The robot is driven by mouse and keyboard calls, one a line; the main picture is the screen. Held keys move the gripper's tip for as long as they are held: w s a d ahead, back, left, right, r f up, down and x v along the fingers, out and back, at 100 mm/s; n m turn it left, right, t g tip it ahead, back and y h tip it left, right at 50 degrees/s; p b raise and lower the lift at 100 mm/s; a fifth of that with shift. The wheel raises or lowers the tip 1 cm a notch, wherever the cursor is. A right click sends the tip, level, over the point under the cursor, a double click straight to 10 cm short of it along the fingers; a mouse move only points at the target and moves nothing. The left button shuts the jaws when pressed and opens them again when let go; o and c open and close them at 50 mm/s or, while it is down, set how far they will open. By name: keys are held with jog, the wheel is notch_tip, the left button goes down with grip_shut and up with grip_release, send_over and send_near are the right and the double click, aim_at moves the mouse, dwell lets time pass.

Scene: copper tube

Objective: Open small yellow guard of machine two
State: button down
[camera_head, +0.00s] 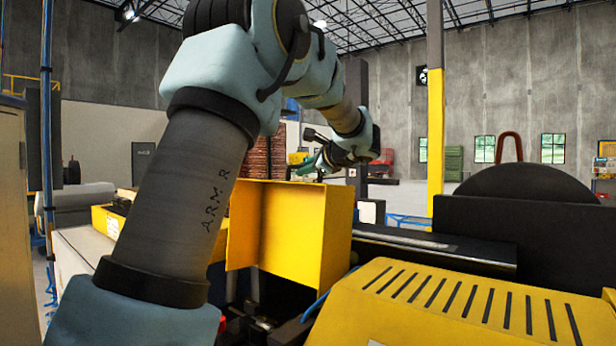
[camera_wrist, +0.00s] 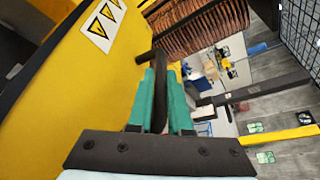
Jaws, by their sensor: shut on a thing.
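The small yellow guard (camera_head: 300,235) stands mid-picture in the head view, showing two upright yellow panels that meet at a corner. In the wrist view a yellow panel (camera_wrist: 105,85) with warning triangle labels fills the left side. A black bar handle (camera_wrist: 158,100) stands out from this panel. My gripper (camera_wrist: 161,74) has its two teal fingers shut on the handle, one on each side. In the head view my gripper (camera_head: 322,160) is small, beyond the top edge of the guard, and its contact with the handle is hidden there.
A slotted yellow cover (camera_head: 455,305) lies at front right, beside a dark rounded housing (camera_head: 525,185). Dark machine parts (camera_head: 255,320) show below the guard. A yellow post (camera_head: 436,130) rises behind. Coiled copper tube (camera_wrist: 200,30) shows close by in the wrist view.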

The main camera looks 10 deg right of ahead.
jog(key=s+a+b, duration=0.1)
jog(key=b, duration=0.2)
jog(key=s+a+f+n+b, duration=0.1)
jog(key=s+a+b, duration=0.1)
jog(key=b, duration=0.2)
jog(key=s+a+n+t+b, duration=0.1)
jog(key=s+a+b, duration=0.1)
jog(key=b, duration=0.2)
jog(key=shift+a+f, duration=0.25)
jog(key=shift+s+a+r+h+b, duration=0.15)
jog(key=shift+s+a+h+b, duration=0.3)
jog(key=shift+b, duration=0.6)
jog(key=shift+a, duration=0.1)
jog(key=c, duration=0.8)
grip_release()
jog(key=shift+c, duration=0.2)
jog(key=shift+s, duration=0.1)
jog(key=b+v, duration=0.2)
jog(key=v, duration=0.8)
jog(key=shift+s+d, duration=0.25)
jog(key=shift+s, duration=0.1)
